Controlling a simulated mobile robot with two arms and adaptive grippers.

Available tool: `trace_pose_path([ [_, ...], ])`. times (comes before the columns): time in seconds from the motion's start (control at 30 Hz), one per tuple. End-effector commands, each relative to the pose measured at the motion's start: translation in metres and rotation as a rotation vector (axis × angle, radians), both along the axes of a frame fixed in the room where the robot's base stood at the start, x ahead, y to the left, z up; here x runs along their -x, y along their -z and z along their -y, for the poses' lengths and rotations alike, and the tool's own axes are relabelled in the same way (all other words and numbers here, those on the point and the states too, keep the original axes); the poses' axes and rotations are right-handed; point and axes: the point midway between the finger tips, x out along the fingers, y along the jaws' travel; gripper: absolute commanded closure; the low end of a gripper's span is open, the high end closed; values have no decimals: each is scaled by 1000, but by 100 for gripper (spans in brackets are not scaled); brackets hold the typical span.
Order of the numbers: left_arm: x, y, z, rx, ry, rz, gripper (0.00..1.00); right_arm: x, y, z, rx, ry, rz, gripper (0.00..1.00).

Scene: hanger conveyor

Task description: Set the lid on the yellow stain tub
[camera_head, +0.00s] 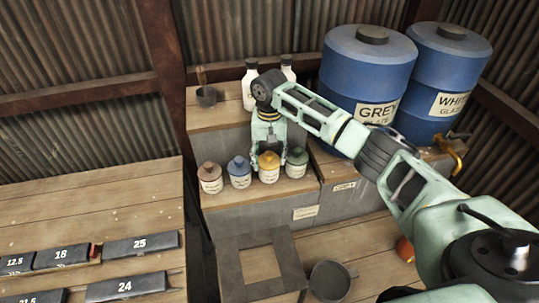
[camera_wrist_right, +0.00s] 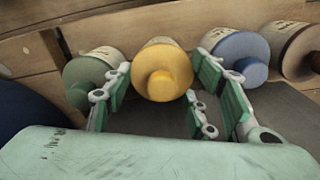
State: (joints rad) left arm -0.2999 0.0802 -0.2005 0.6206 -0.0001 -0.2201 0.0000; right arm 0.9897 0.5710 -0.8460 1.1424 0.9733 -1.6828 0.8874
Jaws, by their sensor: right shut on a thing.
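The yellow stain tub (camera_head: 268,174) stands upright with a pale label, third from the left in a row of tubs on the wooden ledge. The yellow lid (camera_wrist_right: 162,70), with a round knob, sits over its mouth; I cannot tell if it is fully seated. My right gripper (camera_head: 268,155) reaches down from above and is shut on the lid, its fingers on both sides. In the right wrist view, the right gripper (camera_wrist_right: 163,85) frames the lid. My left gripper is not in view.
A blue-lidded tub (camera_head: 239,173) and a green-lidded tub (camera_head: 297,163) stand close on either side. A brown-lidded tub (camera_head: 210,179) is farther left. White bottles (camera_head: 250,84) and large blue drums (camera_head: 368,75) stand behind. A square frame (camera_head: 231,268) lies in front.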

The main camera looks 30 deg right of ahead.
Motion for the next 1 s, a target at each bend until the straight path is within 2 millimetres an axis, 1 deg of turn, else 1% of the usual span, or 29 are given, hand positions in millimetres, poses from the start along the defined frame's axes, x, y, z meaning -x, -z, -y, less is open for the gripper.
trace_pose_path([
  [0.67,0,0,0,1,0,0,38,0,2,0,-1,-1,0,66],
  [0.7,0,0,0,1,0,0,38,0,2,0,-1,-1,1,46],
  [0.8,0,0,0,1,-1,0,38,0,1,0,-1,-1,1,39],
  [1.0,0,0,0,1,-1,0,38,0,1,0,-1,-1,1,39],
])
